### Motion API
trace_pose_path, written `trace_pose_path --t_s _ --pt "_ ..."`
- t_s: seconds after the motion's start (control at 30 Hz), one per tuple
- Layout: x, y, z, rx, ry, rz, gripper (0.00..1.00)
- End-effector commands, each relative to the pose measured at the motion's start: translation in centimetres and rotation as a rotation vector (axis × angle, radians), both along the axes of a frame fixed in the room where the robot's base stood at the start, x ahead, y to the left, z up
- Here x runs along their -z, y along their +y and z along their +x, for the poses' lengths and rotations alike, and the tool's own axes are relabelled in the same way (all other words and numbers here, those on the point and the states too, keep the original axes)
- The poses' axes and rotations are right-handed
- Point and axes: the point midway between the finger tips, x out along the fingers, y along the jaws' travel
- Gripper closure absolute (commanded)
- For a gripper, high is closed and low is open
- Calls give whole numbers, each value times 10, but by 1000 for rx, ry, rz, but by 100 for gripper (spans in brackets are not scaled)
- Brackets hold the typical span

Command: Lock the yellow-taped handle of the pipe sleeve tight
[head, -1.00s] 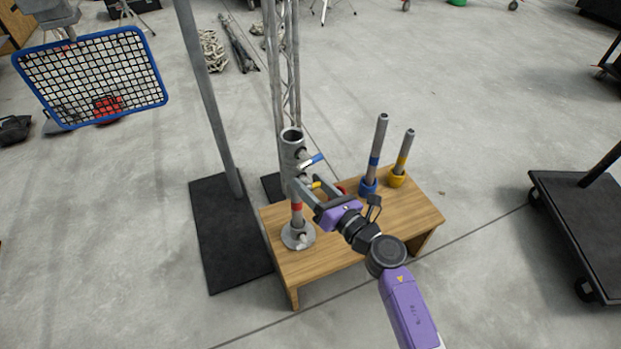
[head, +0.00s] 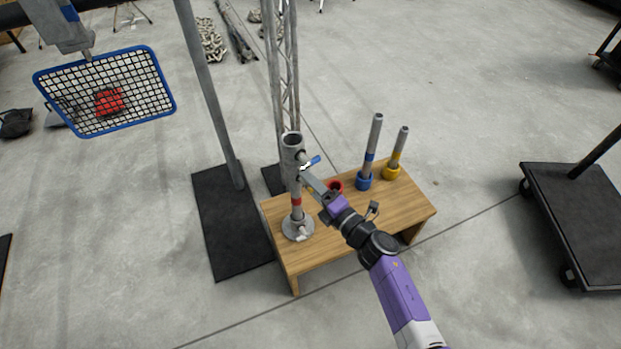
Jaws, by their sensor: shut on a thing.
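The grey pipe sleeve (head: 291,158) stands upright on the pipe with red tape (head: 297,203), which rises from a round grey base (head: 298,229) on the wooden table. A blue-taped handle (head: 313,161) sticks out to the right near the sleeve's upper part. My gripper (head: 304,178) reaches in from the right at the sleeve's lower part, just below the blue-taped handle. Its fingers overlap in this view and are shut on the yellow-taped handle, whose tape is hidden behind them.
A grey pole on a black base (head: 222,230) stands left of the table. A black cart (head: 580,230) is at the right.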

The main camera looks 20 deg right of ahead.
Motion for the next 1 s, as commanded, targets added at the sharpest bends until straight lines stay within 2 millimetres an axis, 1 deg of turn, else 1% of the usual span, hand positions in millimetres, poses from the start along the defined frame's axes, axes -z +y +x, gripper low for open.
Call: trace_pose_path --t_s 0.03,1.0 --pt "-2 -1 0 1 13 42 86" --pt "4 1 0 -5 251 931 86"
